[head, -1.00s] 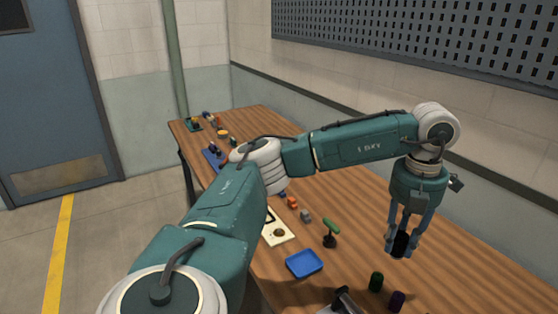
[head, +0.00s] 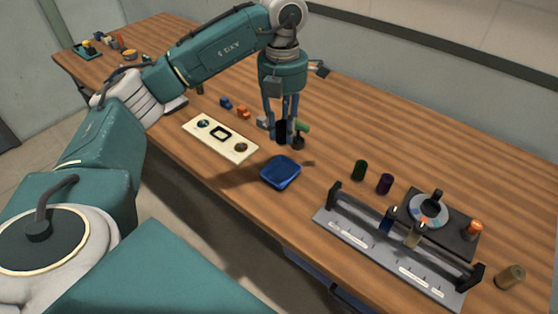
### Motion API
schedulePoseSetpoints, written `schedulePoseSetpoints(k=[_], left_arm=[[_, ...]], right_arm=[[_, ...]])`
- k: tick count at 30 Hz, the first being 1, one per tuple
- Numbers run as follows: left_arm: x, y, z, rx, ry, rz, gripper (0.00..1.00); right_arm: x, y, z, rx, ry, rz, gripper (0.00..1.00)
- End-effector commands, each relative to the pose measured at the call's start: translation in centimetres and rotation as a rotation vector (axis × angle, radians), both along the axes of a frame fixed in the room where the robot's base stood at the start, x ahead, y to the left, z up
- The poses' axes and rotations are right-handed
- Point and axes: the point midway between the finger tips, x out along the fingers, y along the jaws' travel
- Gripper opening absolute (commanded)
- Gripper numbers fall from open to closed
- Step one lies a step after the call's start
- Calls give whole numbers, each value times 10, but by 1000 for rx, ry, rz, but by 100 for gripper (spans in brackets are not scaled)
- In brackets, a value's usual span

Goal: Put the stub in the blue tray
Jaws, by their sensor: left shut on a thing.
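My left gripper (head: 282,140) is shut on the stub (head: 282,130), a short black cylinder held upright between the fingers. The gripper points down and is above the table, just behind the blue tray (head: 281,172) in the head view. The blue tray is small, square and shallow, and it lies on the wooden table with nothing visible in it. The stub looks apart from the tray; its exact height is hard to tell. My right gripper is not in view.
A green-handled stand (head: 302,128) is close behind the gripper. A cream board (head: 220,139) lies left of the tray. A green roller (head: 359,169) and a purple roller (head: 384,183) stand to its right, near a grey rack (head: 350,236). A brass cylinder (head: 510,277) stands far right.

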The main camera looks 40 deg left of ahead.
Motion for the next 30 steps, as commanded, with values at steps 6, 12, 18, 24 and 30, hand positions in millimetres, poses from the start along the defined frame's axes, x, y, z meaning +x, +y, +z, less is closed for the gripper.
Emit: schedulePoseSetpoints(k=[6,12,18,24,30], left_arm=[[-1,1,-51,0,2,3,0],[0,1,-73,0,-3,3,0],[-1,1,-98,1,2,2,0],[0,1,-117,0,-3,3,0],[0,1,-118,0,-3,2,0]], right_arm=[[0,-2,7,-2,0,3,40],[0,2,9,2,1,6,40],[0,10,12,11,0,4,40],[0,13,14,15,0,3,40],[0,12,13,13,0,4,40]])
